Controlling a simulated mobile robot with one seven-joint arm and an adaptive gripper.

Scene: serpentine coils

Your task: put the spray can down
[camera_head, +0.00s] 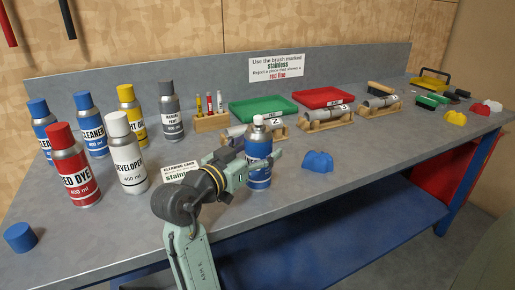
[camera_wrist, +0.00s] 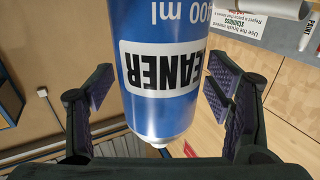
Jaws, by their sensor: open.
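The spray can is a blue CLEANER can (camera_head: 259,172) with a white top. It appears upright on the grey bench near the front edge, though its base is partly hidden by my gripper in the head view. My gripper (camera_head: 248,163) is at the can's side, coming from the left and front. In the wrist view the can (camera_wrist: 168,70) appears upside down between the two open fingers of my gripper (camera_wrist: 160,95). A gap shows on each side, wider on the left, so the fingers look clear of the can.
Several other cans, including a red dye can (camera_head: 75,170) and a developer can (camera_head: 127,155), stand at the left. A blue cap (camera_head: 20,237) lies front left. A blue block (camera_head: 318,162) lies right of the can.

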